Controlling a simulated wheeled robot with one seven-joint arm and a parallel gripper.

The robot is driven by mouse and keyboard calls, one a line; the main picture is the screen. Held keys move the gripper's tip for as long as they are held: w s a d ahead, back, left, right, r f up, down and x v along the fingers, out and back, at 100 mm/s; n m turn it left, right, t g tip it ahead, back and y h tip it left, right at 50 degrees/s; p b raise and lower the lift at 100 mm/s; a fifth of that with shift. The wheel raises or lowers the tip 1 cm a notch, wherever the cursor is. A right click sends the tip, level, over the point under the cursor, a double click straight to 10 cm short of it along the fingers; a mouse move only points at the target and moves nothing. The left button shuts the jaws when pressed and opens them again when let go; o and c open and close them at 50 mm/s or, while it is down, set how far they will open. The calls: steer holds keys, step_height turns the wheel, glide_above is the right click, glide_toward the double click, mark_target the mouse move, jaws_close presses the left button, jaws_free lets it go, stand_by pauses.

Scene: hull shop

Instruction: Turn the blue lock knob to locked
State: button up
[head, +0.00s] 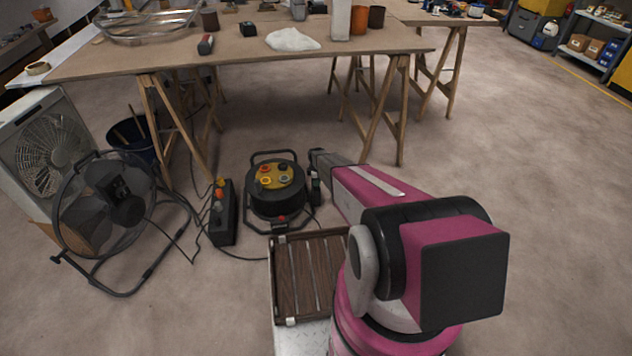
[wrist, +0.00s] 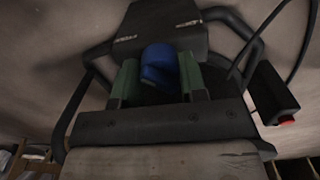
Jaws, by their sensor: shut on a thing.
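The blue lock knob (wrist: 158,66) shows in the wrist view, between the two green fingers of my gripper (wrist: 159,78). My gripper is shut on it, with a finger on each side. I cannot read any lock marking or tell which way the knob is set. In the head view my gripper (head: 316,188) points down at the right side of a black cable reel (head: 277,190) with a yellow socket face. The knob is hidden there. In the wrist view, black tubes and a dark block surround the knob.
A black power box (head: 222,212) and a floor fan (head: 112,200) stand left of the reel, with loose cables on the floor. A trestle table (head: 250,56) stands behind. A brown slatted surface (head: 308,276) lies in front. The floor at right is clear.

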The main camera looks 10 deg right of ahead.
steer(key=m, duration=0.4)
steer(key=shift+m, duration=0.4)
steer(key=m, duration=0.4)
steer(key=shift+m, duration=0.4)
steer(key=o, duration=0.9)
step_height(320, 180, up, 11)
steer(key=shift+f, duration=0.1)
steer(key=shift+o, duration=0.2)
